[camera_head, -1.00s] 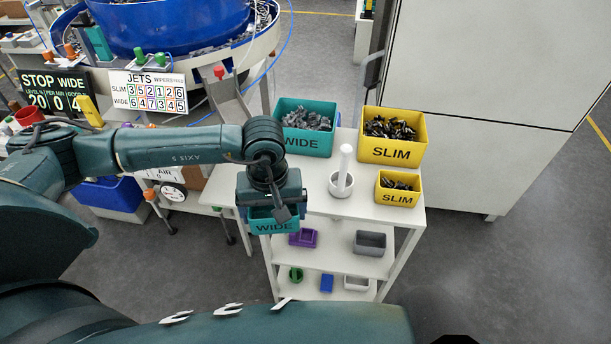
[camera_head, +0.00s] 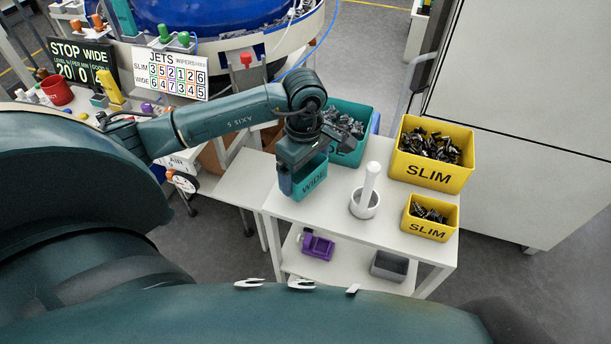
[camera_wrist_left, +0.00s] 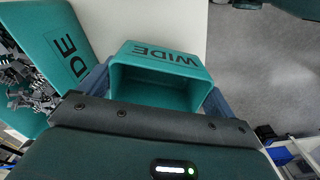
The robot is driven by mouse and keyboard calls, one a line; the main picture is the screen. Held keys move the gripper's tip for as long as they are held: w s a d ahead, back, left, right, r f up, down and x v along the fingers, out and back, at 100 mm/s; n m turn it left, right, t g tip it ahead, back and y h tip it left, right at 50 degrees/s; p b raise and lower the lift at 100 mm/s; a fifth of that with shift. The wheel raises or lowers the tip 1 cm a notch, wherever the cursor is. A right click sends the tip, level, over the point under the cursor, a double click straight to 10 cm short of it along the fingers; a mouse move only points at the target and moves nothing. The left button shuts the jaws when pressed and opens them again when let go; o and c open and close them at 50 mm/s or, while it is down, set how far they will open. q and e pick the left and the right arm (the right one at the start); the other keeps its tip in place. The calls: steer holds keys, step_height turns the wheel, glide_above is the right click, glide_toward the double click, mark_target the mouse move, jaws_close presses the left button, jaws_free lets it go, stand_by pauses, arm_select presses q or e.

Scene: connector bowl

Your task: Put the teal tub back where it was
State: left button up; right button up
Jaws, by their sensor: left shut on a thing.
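The small teal tub (camera_head: 313,181), marked WIDE, is at the left edge of the white cart top, in front of the large teal bin (camera_head: 345,156). My left gripper (camera_head: 298,170) is shut on it from above and hides part of it. In the left wrist view the tub (camera_wrist_left: 158,95) sits between the fingers, its inside looks empty, and the large bin (camera_wrist_left: 62,55) with dark metal parts is to its left. I cannot tell whether the tub touches the cart top. My right gripper is not in view.
On the cart top (camera_head: 330,213) stand a white mortar with pestle (camera_head: 366,202), a large yellow SLIM bin (camera_head: 430,173) and a small yellow SLIM tub (camera_head: 430,227). The top's front left is clear.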

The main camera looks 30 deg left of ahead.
arm_select(q)
step_height(320, 180, down, 2)
steer(key=shift+f, duration=0.45)
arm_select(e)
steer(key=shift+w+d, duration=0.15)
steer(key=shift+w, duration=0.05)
arm_select(q)
steer(key=shift+f, duration=0.15)
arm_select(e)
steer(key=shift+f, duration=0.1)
arm_select(q)
steer(key=o, duration=0.5)
steer(key=shift+o, duration=1.1)
steer(key=shift+r+p, duration=0.3)
step_height(320, 180, up, 12)
steer(key=b, duration=0.2)
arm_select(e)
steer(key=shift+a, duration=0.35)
arm_select(q)
steer(key=shift+f, duration=0.15)
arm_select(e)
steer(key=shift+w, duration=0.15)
